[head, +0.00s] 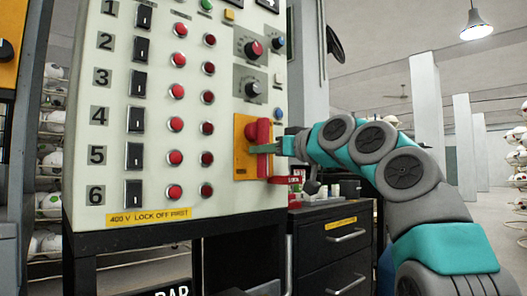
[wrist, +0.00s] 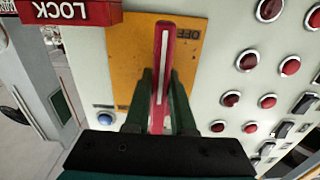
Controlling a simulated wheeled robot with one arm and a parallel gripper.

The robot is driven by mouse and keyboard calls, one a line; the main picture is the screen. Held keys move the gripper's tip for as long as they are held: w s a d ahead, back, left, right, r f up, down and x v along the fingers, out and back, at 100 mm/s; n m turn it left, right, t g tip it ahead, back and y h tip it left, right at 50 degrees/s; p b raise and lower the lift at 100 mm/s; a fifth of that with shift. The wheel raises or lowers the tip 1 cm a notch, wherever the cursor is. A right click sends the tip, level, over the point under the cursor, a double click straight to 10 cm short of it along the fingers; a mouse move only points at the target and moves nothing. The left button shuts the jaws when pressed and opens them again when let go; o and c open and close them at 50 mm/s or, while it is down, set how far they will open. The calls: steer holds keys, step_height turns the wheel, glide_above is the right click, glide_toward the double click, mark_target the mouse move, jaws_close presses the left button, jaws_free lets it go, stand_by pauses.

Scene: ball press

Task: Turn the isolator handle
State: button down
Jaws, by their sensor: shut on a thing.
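The isolator handle (head: 263,146) is a red bar on a yellow-orange plate (head: 241,165) at the lower right of the control panel. It stands upright in the head view. My gripper (head: 262,148) reaches it from the right. In the wrist view the red handle (wrist: 162,70) with a pale stripe lies between the two dark green fingers of my gripper (wrist: 164,85), which are shut on it. The word OFF shows on the orange plate (wrist: 125,45) beside the handle. Part of the handle is hidden by the fingers.
The panel (head: 150,190) carries numbered rows of black switches and red buttons, with a "400 V LOCK OFF FIRST" label. A red lock box (head: 281,180) sits close below my gripper; it also shows in the wrist view (wrist: 68,12). A dark drawer cabinet (head: 335,250) stands at right.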

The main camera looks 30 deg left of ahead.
steer(key=c, duration=0.8)
jaws_free()
steer(key=shift+o, duration=0.2)
steer(key=b+v, duration=0.3)
steer(key=v, duration=0.4)
steer(key=shift+d, duration=0.35)
steer(key=shift+s, duration=0.15)
